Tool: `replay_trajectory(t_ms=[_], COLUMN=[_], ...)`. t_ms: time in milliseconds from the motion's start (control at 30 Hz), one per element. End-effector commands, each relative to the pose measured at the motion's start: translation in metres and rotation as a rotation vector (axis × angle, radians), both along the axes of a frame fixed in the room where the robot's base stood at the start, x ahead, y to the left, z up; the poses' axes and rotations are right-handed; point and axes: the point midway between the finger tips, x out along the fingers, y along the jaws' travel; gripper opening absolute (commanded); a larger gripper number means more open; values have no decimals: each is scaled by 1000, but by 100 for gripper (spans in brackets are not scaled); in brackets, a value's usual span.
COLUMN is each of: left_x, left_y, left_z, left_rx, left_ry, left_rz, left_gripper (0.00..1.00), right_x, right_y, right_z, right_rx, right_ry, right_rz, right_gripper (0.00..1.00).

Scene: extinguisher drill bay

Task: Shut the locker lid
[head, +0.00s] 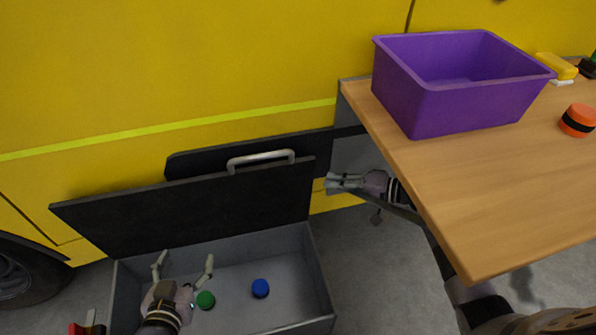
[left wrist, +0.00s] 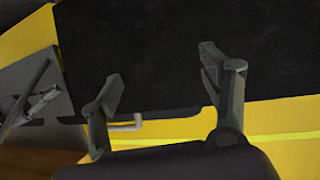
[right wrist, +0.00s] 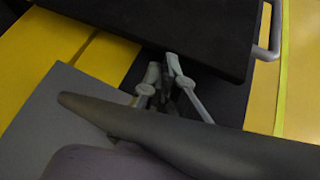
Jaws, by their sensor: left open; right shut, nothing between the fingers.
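The locker (head: 228,258) is a grey open box low against the yellow vehicle. Its black lid (head: 200,212) stands raised at the back of the box, with a pale handle (head: 261,158) at its top edge. The lid also fills much of the left wrist view (left wrist: 160,50) and the top of the right wrist view (right wrist: 175,25). My left gripper (head: 183,262) is open and empty over the box, in front of the lid's inner face. My right gripper (head: 330,182) is shut and empty, just right of the lid's right edge; I cannot tell whether it touches.
A green cap-like object (head: 205,300) and a blue one (head: 260,288) lie in the locker. A wooden table (head: 480,190) at the right carries a purple bin (head: 460,108), an orange-and-black round object (head: 578,120) and a yellow block (head: 557,66). Its near-left edge is close to my right arm.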

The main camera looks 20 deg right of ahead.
Motion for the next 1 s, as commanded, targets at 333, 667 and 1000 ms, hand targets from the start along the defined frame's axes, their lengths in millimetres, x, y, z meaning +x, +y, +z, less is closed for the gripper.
replay_trajectory(t_ms=[333, 667, 1000], left_x=[-11, -9, -7], left_y=[0, -2, -4], left_z=[72, 88, 101], left_rx=[-51, -68, -85], left_ry=[-215, -280, -350], left_rz=[-3, -6, -11], left_gripper=[70, 70, 70], right_x=[-6, 13, 35], right_y=[3, 45, 85], right_z=[111, 124, 129], right_rx=[243, 254, 251], right_ry=[-290, -298, -296], right_rz=[186, 192, 189], right_gripper=[0, 0, 0])
